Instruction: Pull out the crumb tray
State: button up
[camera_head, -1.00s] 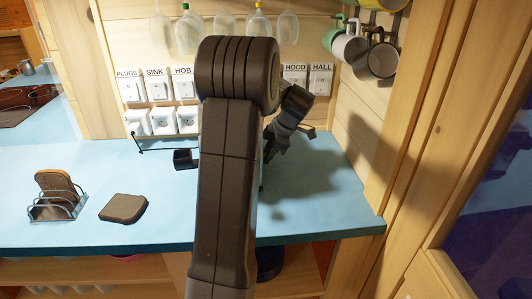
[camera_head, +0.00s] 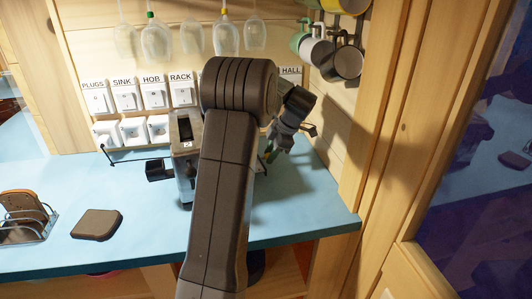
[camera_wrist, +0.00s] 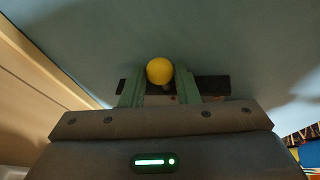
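My gripper (camera_head: 268,155) is to the right of the toaster, low over the counter. In the wrist view a round yellow knob (camera_wrist: 160,71) sits between the green fingertips of my gripper (camera_wrist: 160,80) and fills the gap between them. A dark flat bar (camera_wrist: 214,86) shows behind the fingers; I cannot tell for certain whether it is the crumb tray. The toaster's tray side is hidden in the head view.
A toast rack (camera_head: 27,220) and a brown slice-shaped pad (camera_head: 97,224) lie at the counter's left. Labelled switches (camera_head: 125,95) line the back wall, with glasses (camera_head: 157,40) hanging above. Mugs (camera_head: 345,60) hang at the right. A wooden post (camera_head: 385,130) bounds the counter's right end.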

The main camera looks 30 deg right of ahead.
jog(key=o, duration=0.4)
jog(key=shift+c, duration=0.2)
jog(key=shift+a, duration=0.1)
